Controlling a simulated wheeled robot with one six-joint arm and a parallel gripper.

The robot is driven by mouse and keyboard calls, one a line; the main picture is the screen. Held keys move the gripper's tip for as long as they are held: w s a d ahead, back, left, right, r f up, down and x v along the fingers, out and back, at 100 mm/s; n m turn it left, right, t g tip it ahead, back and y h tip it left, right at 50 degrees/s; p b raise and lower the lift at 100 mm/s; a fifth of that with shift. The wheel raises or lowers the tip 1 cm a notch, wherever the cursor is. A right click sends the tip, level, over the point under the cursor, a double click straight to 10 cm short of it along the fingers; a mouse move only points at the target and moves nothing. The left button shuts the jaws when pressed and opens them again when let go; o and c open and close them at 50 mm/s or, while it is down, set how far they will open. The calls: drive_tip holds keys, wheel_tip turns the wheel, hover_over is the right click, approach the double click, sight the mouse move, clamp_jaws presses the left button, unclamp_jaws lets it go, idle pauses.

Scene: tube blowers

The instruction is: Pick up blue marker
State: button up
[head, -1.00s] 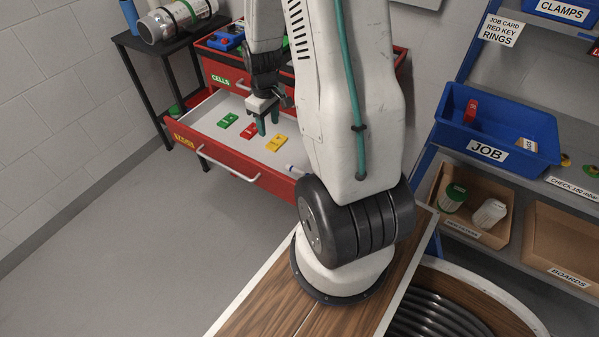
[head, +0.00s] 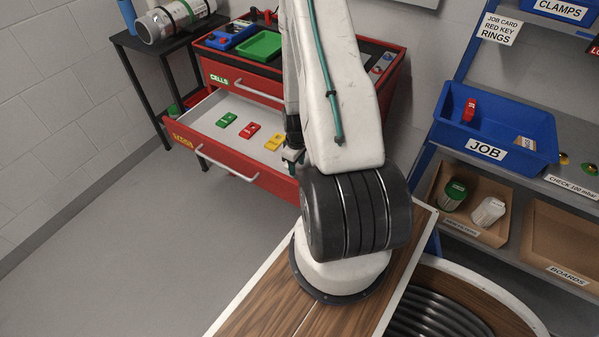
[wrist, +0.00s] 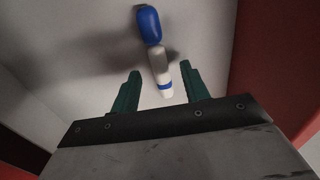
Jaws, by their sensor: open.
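The blue marker (wrist: 149,27) lies on the pale floor of the open red drawer in the wrist view. It has a blue cap, a grey middle and a white end with a blue band. My gripper (wrist: 160,85) is open, its two green fingers on either side of the marker's white end, with gaps between. The picture does not show whether the fingers are level with it. In the head view my gripper (head: 293,156) is at the drawer's right part, partly behind my arm, and the marker is hidden there.
The open drawer (head: 225,165) also holds green (head: 226,120), red (head: 250,130) and yellow (head: 275,142) pieces, left of my gripper. A blue JOB bin (head: 498,135) is on the shelf at right.

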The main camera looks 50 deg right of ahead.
drive_tip(key=shift+f, duration=0.85)
clamp_jaws()
drive_tip(key=shift+r, duration=0.15)
